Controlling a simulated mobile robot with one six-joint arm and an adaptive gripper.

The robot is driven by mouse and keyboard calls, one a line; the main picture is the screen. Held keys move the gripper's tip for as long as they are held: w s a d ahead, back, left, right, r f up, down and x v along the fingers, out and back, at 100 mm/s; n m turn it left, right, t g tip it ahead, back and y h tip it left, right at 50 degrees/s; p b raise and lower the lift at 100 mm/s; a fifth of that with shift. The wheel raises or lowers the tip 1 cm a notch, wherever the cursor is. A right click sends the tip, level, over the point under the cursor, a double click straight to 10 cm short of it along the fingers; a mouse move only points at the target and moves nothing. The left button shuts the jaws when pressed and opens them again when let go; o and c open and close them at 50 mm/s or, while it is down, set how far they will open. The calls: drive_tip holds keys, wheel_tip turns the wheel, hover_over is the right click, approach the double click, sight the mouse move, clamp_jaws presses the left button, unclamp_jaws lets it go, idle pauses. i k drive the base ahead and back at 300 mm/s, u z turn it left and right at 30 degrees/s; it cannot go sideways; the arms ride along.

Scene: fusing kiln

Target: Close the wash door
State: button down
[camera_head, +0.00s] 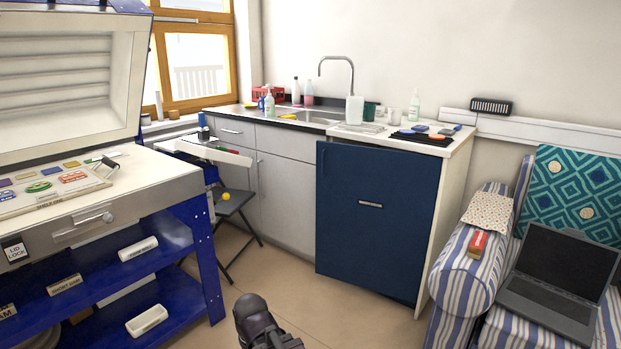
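A dark blue door (375,235) with a small pale handle (370,204) fronts the unit under the right end of the worktop, and I take it for the wash door. It stands upright and covers the front of the unit. I cannot tell whether it is flush or slightly ajar. A dark part of my arm's end, apparently my gripper (262,326), shows at the bottom edge, on the floor side in front of the door and apart from it. Its fingers cannot be made out, so its opening is unclear.
A kiln with a raised lid (65,65) on a blue stand (203,250) is at left. A folding stool (232,203) stands by the grey cabinets (285,190). A striped armchair (465,262) holding a laptop (560,275) is at right. The floor (330,310) before the door is clear.

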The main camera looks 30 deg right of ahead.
sight(375, 207)
drive_tip(key=u, duration=0.05)
drive_tip(key=i, duration=0.6)
drive_tip(key=z, duration=0.65)
drive_tip(key=i, duration=0.6)
drive_tip(key=z, duration=0.4)
